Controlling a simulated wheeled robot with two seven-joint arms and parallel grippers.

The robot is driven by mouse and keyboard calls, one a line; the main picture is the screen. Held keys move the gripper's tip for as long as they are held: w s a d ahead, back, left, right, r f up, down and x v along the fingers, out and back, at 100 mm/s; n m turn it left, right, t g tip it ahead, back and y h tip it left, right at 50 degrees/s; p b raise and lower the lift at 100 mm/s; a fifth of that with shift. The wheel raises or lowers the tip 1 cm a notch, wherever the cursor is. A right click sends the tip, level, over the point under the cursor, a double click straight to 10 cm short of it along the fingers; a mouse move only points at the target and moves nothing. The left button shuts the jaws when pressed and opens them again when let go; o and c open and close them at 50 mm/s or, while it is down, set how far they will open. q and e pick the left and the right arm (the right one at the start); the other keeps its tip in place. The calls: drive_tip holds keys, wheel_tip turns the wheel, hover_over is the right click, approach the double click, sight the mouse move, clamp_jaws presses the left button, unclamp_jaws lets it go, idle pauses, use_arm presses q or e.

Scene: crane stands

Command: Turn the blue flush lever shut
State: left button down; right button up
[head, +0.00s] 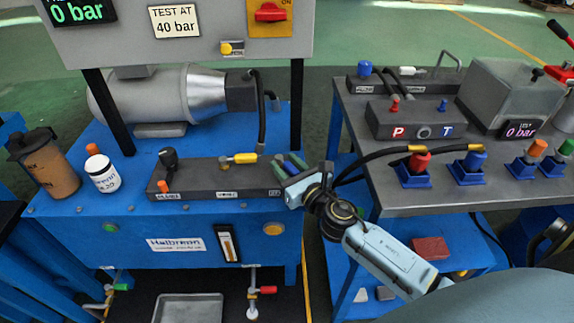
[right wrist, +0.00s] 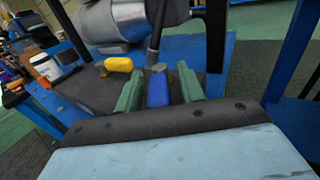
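The blue flush lever (right wrist: 158,90) stands at the right end of the dark valve block (head: 215,178) on the blue power unit. My right gripper (head: 292,165) reaches in from the right at that end of the block. In the right wrist view, its two green fingers (right wrist: 160,92) stand one on each side of the lever, with narrow gaps showing. The gripper looks open around the lever, not clamped. In the head view the fingers and my gripper body largely hide the lever. My left gripper is out of view.
A yellow lever (head: 240,158) and a black knob (head: 168,157) with an orange piece sit on the same block. A grey test bench (head: 450,203) stands to the right. A hose (head: 258,110) drops behind the block.

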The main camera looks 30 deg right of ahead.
drive_tip(key=shift+s, duration=0.1)
drive_tip(key=s, duration=0.6)
drive_tip(key=shift+s+d+f, duration=0.15)
drive_tip(key=shift+s+d, duration=0.05)
drive_tip(key=shift+s, duration=0.15)
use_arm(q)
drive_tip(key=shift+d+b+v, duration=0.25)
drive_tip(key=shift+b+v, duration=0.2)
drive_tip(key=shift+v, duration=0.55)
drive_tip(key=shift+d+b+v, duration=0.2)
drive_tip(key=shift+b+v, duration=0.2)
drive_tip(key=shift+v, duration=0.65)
use_arm(e)
drive_tip(key=s, duration=0.6)
drive_tip(key=shift+s+d, duration=0.2)
drive_tip(key=shift+s, duration=0.05)
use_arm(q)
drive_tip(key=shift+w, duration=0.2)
